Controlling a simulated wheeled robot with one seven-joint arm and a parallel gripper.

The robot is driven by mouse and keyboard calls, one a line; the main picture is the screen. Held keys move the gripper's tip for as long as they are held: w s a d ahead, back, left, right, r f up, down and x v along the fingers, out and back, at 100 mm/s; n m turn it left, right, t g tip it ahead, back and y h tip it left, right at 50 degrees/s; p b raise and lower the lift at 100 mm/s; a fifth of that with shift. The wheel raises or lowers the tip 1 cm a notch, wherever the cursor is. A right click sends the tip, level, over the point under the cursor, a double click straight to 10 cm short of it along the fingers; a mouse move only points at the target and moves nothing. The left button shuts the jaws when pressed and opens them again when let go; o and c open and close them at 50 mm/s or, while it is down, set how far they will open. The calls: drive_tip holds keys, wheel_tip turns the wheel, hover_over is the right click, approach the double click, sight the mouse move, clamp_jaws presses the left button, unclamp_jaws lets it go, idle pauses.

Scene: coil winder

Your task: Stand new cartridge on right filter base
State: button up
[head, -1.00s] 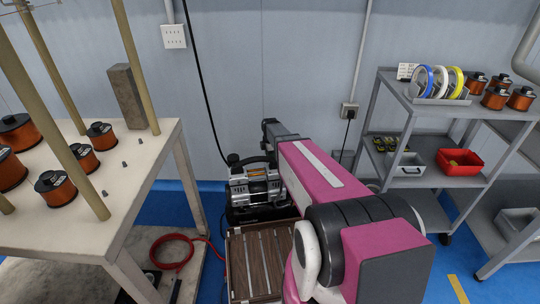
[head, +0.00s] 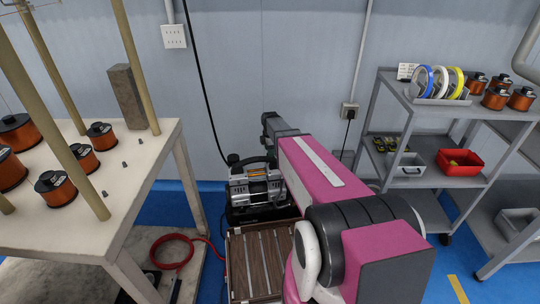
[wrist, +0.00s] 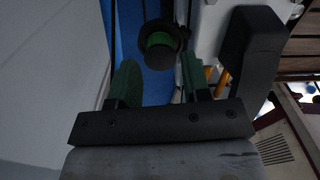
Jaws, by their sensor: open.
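In the wrist view my gripper (wrist: 158,82) is open, with its two green-padded fingers apart and nothing visible between the pads. Just beyond the fingertips is a round black part with a green centre (wrist: 158,41). I cannot tell whether it is a cartridge or a filter base. In the head view a compressor-like machine (head: 254,187) stands low by the wall, with a black round part (head: 233,160) at its upper left. I cannot pick out the right filter base.
A slatted wooden surface (head: 254,262) lies in front of the machine. A table with copper coils (head: 150,140) stands left, with a red hose (head: 172,252) below. A grey shelf cart (head: 405,184) with a red bin (head: 460,162) stands right. A black cable (head: 203,90) hangs on the wall.

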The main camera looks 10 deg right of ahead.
wheel_tip(320, 180, up, 8)
drive_tip(key=s+m, duration=1.9)
drive_tip(key=s, duration=0.5)
drive_tip(key=shift+s+f, duration=0.2)
drive_tip(key=shift+d, duration=0.15)
